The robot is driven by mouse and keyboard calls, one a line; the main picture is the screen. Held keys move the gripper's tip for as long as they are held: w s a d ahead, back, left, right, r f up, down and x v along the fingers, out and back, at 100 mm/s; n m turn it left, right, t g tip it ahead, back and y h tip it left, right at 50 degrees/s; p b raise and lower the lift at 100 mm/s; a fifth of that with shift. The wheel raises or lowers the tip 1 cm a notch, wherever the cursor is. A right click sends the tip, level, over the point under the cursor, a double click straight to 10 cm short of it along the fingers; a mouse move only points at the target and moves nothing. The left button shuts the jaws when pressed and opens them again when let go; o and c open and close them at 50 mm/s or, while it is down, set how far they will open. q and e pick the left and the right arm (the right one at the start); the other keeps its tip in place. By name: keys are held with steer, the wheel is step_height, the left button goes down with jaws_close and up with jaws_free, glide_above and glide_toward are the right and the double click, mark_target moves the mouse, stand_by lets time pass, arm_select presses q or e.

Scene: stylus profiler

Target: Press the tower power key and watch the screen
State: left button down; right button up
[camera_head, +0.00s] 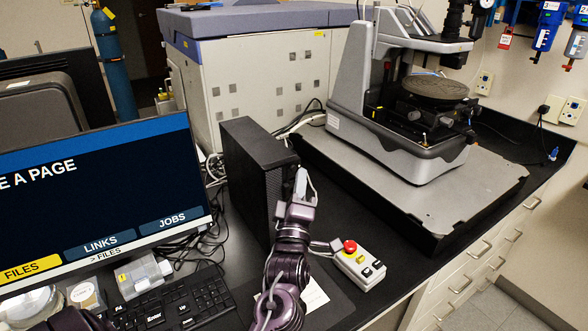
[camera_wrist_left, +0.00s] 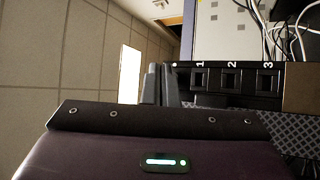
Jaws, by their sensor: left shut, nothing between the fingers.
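The black tower (camera_head: 248,170) stands upright on the bench right of the screen. In the left wrist view, its front panel (camera_wrist_left: 222,97) has a row of square keys numbered 1 (camera_wrist_left: 200,79), 2 (camera_wrist_left: 232,79) and 3 (camera_wrist_left: 267,80). My left gripper (camera_head: 301,180) is shut and empty at the tower's front; it also shows in the left wrist view (camera_wrist_left: 160,70), beside the panel's end near key 1. I cannot tell whether the fingertips touch the panel. The screen (camera_head: 85,205) is lit, showing "E A PAGE", a yellow FILES tab, LINKS, JOBS and "> FILES". My right gripper is not in view.
A control box (camera_head: 358,266) with a red button sits right of my left arm. A keyboard (camera_head: 175,304) lies below the screen. The stylus profiler (camera_head: 400,125) stands on a grey slab (camera_head: 470,190) at the back right. Cables lie behind the tower.

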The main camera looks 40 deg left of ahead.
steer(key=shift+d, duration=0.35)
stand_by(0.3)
arm_select(q)
steer(key=shift+w+a, duration=0.2)
steer(key=shift+a, duration=0.2)
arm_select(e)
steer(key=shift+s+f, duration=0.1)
arm_select(q)
steer(key=shift+w+a, duration=0.1)
steer(key=shift+a, duration=0.25)
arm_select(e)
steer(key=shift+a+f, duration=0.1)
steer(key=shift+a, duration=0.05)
arm_select(q)
steer(key=shift+d, duration=0.1)
stand_by(0.5)
steer(key=shift+s+d, duration=0.35)
steer(key=shift+d, duration=0.3)
